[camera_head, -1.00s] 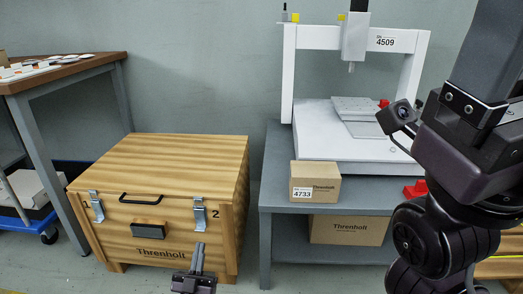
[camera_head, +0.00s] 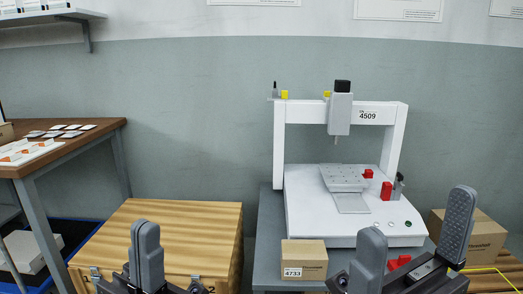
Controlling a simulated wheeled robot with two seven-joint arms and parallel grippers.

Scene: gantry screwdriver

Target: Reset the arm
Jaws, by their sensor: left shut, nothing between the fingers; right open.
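My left gripper (camera_head: 146,232) stands in the lower left, in front of the wooden chest, with its fingers pointing up and shut on nothing. My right gripper (camera_head: 415,238) stands in the lower right with its two fingers wide apart and empty. It is in front of the shelf table and the lower right of the gantry machine. The white gantry screwdriver machine (camera_head: 279,150) stands at the back, numbered 4509. The lower parts of both arms are cut off by the bottom edge.
The wooden chest (camera_head: 185,222) is partly hidden by my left gripper. A small cardboard box (camera_head: 303,255) labelled 4733 sits on the grey table. A larger box (camera_head: 478,236) is at the right. A wooden workbench (camera_head: 70,146) with small parts stands at the far left.

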